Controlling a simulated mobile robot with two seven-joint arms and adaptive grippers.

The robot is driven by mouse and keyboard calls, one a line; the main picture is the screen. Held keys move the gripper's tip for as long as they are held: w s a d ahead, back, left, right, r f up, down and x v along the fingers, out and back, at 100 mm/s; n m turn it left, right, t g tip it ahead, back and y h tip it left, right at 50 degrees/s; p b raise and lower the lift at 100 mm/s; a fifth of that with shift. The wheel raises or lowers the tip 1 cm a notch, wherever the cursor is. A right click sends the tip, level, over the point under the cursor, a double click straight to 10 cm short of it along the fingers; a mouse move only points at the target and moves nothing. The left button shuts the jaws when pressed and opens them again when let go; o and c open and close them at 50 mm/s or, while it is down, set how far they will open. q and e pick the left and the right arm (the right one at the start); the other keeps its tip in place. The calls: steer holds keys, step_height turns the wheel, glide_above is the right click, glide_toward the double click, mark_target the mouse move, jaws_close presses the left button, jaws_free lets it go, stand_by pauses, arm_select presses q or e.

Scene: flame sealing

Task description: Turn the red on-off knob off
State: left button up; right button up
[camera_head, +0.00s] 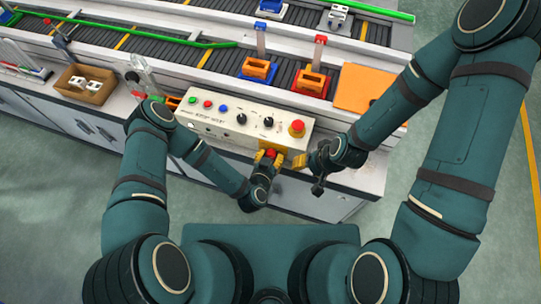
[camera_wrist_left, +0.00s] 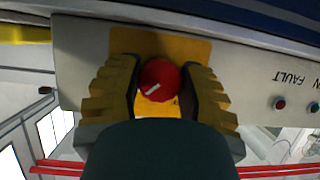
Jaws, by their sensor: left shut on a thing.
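The red on-off knob (camera_wrist_left: 160,81) sits on a yellow plate (camera_wrist_left: 190,46) on the light control panel. A white mark on the knob's face lies slanted. My left gripper (camera_wrist_left: 158,92) has one ridged yellow finger on each side of the knob and is shut on it. In the head view my left gripper (camera_head: 270,160) is at the front side of the control box (camera_head: 215,125), with a bit of the red knob (camera_head: 271,153) showing between its fingers. My right gripper (camera_head: 312,160) hangs just to the right, by the box's corner; its finger gap is unclear.
A red mushroom button (camera_head: 297,127) sits on the box's top, right of black dials. Orange bins (camera_head: 258,70), an orange plate (camera_head: 362,88) and a conveyor lie behind. A cardboard box (camera_head: 86,84) and glassware (camera_head: 140,75) stand left. The floor in front is clear.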

arm_select(q)
steer(key=shift+w, duration=0.1)
steer(key=n+h+b, duration=0.1)
steer(key=n+b, duration=0.1)
steer(key=shift+f+n+h, duration=0.1)
steer(key=shift+n+h, duration=0.2)
steer(key=shift+h, duration=0.1)
steer(key=shift+n+g+h+b, duration=0.4)
steer(key=shift+n+h+b, duration=0.2)
steer(key=shift+n+b, duration=0.55)
steer(key=o, duration=1.2)
steer(key=v, duration=0.7)
